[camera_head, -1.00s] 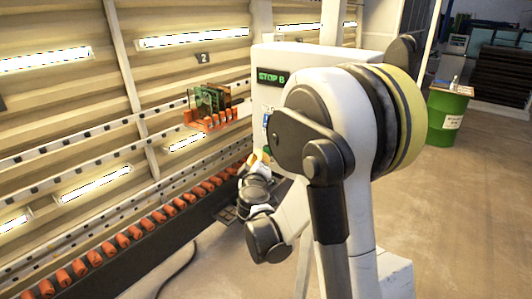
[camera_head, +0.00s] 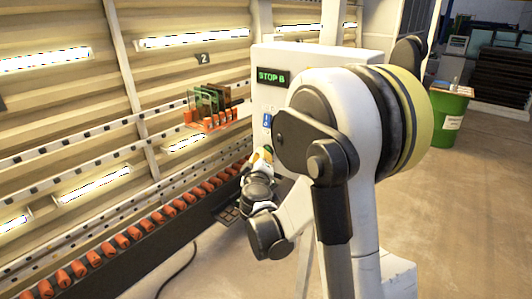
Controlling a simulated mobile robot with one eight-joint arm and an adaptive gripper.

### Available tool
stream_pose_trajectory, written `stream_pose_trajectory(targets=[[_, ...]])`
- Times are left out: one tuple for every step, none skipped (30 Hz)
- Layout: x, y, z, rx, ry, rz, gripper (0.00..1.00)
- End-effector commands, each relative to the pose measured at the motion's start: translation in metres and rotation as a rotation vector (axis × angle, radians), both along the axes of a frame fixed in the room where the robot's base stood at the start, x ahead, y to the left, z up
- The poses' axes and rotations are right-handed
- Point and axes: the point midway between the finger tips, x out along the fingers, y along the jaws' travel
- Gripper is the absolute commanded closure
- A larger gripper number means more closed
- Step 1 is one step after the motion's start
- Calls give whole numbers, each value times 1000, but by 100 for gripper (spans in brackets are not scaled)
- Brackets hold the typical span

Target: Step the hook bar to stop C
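A white control cabinet (camera_head: 318,62) stands behind my arm, and its display (camera_head: 273,77) reads "STOP B" in green. A blue control (camera_head: 267,120) shows on the cabinet's face below the display. An orange hook bar (camera_head: 212,123) hangs at the wall rails and holds several upright green and dark boards (camera_head: 211,99). My gripper end (camera_head: 262,160) is low in front of the cabinet, below the blue control and near a small green and orange part. The fingers are small and mostly hidden by the wrist, so contact and opening cannot be told.
A row of orange rollers (camera_head: 134,232) runs along the dark trough at the wall's foot. Lit strips and perforated rails line the wall. A green barrel (camera_head: 447,120) stands at the right.

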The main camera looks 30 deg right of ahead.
Motion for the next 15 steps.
stream_pose_trajectory(targets=[[0, -1, 0, 0, 0, 0, 100], [0, -1, 0, 0, 0, 0, 100], [0, -2, 0, 0, 0, 0, 100], [1, -2, 0, 0, 0, 0, 100], [1, -2, 0, 0, 0, 0, 100], [1, -3, 0, 0, 0, 0, 100], [1, -3, 0, 0, 0, 0, 100], [1, -3, 0, 0, 0, 0, 100], [1, -4, 0, 0, 0, 0, 100], [1, -4, 0, 0, 0, 0, 100], [2, -4, 0, 0, 0, 0, 100], [2, -5, 0, 0, 0, 0, 100], [2, -5, 0, 0, 0, 0, 100], [2, -5, 0, 0, 0, 0, 100], [2, -6, 0, 0, 0, 0, 100]])
